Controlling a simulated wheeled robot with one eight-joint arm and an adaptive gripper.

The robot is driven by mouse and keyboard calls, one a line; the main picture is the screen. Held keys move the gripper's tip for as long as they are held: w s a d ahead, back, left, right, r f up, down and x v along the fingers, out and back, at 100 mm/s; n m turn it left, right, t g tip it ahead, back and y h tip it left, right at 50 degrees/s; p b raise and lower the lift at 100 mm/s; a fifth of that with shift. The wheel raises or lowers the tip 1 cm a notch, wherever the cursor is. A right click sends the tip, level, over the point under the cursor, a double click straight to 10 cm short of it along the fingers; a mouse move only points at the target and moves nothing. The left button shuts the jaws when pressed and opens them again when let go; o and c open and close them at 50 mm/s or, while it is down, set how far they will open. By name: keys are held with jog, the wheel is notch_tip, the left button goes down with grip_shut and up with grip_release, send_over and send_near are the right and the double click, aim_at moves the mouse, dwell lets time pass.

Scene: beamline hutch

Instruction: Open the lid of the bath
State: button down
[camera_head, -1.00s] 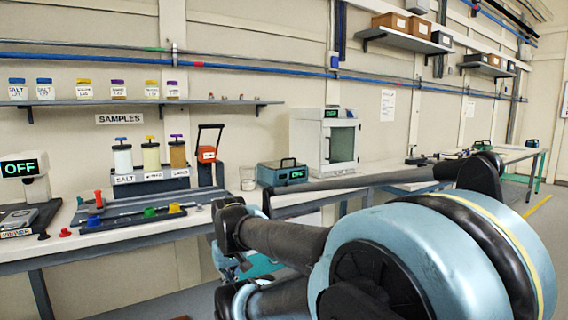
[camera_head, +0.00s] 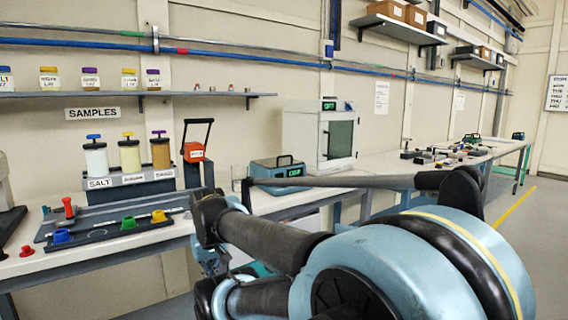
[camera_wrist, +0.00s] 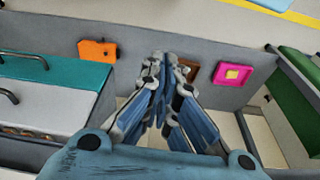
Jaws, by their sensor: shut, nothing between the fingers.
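The bath (camera_head: 262,171) is most likely the teal box with a dark top handle and a lit green display on the bench in the head view. Its lid looks closed, and my arm passes in front of its lower part. My gripper (camera_wrist: 161,62) shows in the wrist view with its fingers together and nothing between them. In the head view it is mostly hidden behind my arm. At the left of the wrist view is a teal and white box (camera_wrist: 88,72) with dark handles; I cannot tell if it is the bath. The gripper is to its right, apart from it.
A white cabinet (camera_head: 310,136) with a glass door stands right of the bath. Sample dispensers (camera_head: 128,156) and a tray of coloured pieces (camera_head: 108,231) are on the left bench. In the wrist view, an orange plate (camera_wrist: 97,51) and a green box (camera_wrist: 293,110) flank the gripper. Floor is clear at right.

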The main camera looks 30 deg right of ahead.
jog(key=w+d+r+m+t+y, duration=0.1)
jog(key=w+d+r+m, duration=0.6)
jog(key=w+r+m, duration=0.25)
jog(key=w+d+r+m+t, duration=0.1)
jog(key=w+d+r+m, duration=0.6)
jog(key=w+r+m, duration=0.25)
jog(key=m+t, duration=0.3)
jog(key=m, duration=1.3)
send_near(284, 165)
jog(key=x, duration=0.7)
jog(key=shift+w+d+r, duration=0.1)
jog(key=shift+w, duration=0.2)
